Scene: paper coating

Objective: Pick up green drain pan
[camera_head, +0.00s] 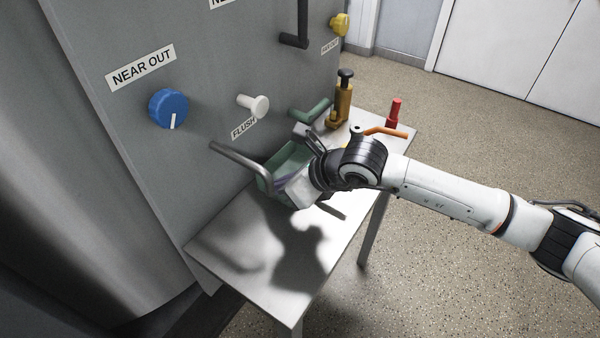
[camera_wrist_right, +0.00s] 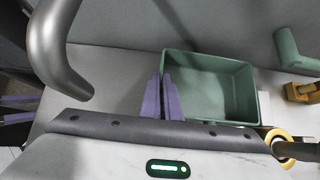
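The green drain pan (camera_head: 264,175) is an open rectangular box near the grey panel, on the metal table (camera_head: 228,244). In the right wrist view the pan (camera_wrist_right: 225,90) fills the middle right and looks empty. My right gripper (camera_head: 282,183) is at the pan's near side. In its wrist view the purple fingers (camera_wrist_right: 162,82) are close together at the pan's left wall, one on each side, and look shut on it. Two purple fingers of what appears to be my left gripper (camera_wrist_right: 18,109) show at the left edge, apart and empty; the head view does not show it.
A bent grey handle (camera_head: 240,160) juts from the panel close to the pan. A blue knob (camera_head: 168,108) and white knob (camera_head: 254,105) are above. A green handle (camera_head: 312,111), brass valve (camera_head: 341,100) and red part (camera_head: 395,113) stand beyond. The table's near end is clear.

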